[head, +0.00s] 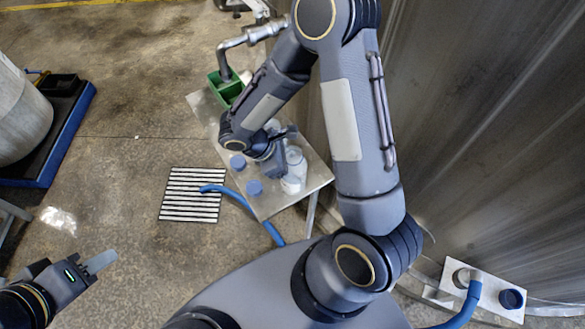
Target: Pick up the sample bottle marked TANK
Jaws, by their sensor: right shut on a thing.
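A small metal table (318,172) stands beside the wall with several small bottles and blue caps on it. My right gripper (281,170) reaches down over the table and is shut on a pale sample bottle (292,184) near its right side. The arm hides part of the grip, and I cannot tell whether the bottle touches the table. No label, including TANK, is readable. A blue-capped bottle (254,188) is to the left of the gripper, and another blue cap (238,162) is farther left. My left gripper (101,262) is low at the left, away from the table; its finger opening is unclear.
A green box (225,88) stands at the table's far end under a metal pipe (232,45). A blue hose (240,203) runs past the near edge. A striped floor grate (191,195) lies left of the table. A metal wall (470,120) closes the right side.

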